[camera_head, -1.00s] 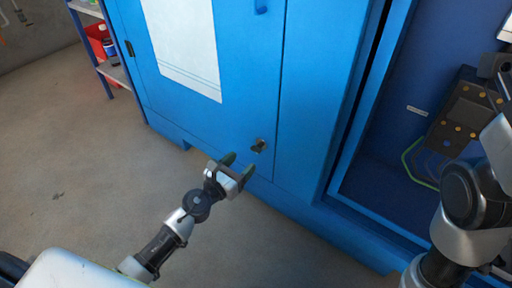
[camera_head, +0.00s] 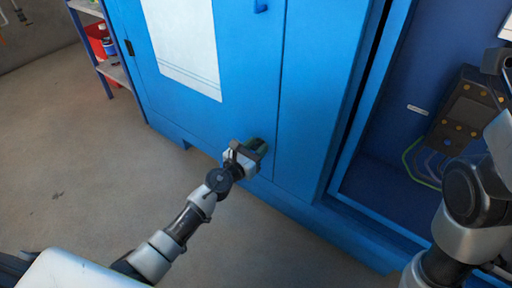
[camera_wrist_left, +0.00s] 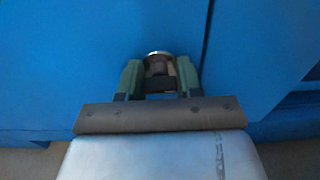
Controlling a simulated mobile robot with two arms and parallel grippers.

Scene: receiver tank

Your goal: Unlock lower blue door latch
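The blue door (camera_head: 235,110) is shut, with a white sheet on its upper part. Its lower latch (camera_wrist_left: 158,60) shows in the left wrist view as a round metal piece with a dark handle, between my left fingers. In the head view my left gripper (camera_head: 257,146) covers the latch. My left gripper also shows in the left wrist view (camera_wrist_left: 159,78), its green fingertips apart on either side of the latch. I cannot tell whether the fingers touch it. My right gripper is not clearly in view; only my right arm shows at the right edge.
An open blue compartment (camera_head: 395,185) at the right holds a dark control box (camera_head: 466,112) with orange buttons and a green cable (camera_head: 409,160). A shelf (camera_head: 118,73) with red and blue items stands at the far left. The floor (camera_head: 70,170) at left is clear.

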